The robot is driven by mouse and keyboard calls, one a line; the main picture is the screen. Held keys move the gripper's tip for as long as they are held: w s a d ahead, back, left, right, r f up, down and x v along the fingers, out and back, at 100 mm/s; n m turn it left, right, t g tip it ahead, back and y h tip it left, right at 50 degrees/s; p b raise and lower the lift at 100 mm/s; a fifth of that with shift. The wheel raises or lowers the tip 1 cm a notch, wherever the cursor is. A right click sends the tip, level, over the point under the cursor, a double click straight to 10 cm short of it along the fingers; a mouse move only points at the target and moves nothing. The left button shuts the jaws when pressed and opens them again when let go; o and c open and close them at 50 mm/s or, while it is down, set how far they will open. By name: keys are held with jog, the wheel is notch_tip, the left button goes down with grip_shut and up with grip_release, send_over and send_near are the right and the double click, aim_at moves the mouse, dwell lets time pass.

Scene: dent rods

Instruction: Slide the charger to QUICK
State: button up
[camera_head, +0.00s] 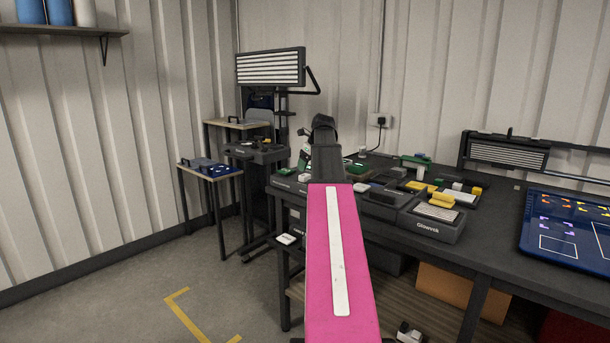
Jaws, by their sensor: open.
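I cannot tell which thing is the charger, and no QUICK marking can be read at this size. Several dark units stand on the long bench, among them a dark box (428,229) with pale lettering and a ribbed light panel on top. Another dark box (381,204) stands to its left. My pink arm, with a white strip along it, rises from the bottom middle to a dark joint in front of the bench's left part. My gripper cannot be made out; the arm hides what lies behind it.
The long dark bench (490,225) carries yellow blocks (441,199) and a blue board (570,235). A plug (381,121) sits in the wall. A small side table (209,172) and a dark stand (256,153) are at left. Open floor (130,275) with yellow marks lies left.

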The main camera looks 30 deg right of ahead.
aim_at(305, 175)
jog(key=shift+x, duration=2.5)
jog(key=c, duration=1.3)
jog(key=s, duration=0.2)
jog(key=s+d, duration=0.1)
jog(key=s, duration=0.1)
jog(key=s+d, duration=0.1)
jog(key=s, duration=0.1)
jog(key=shift+d, duration=0.25)
jog(key=o, duration=1.3)
jog(key=shift+s+r, duration=0.1)
jog(key=shift+r, duration=0.05)
jog(key=v, duration=1)
jog(key=shift+r, duration=0.25)
jog(key=shift+s, duration=0.1)
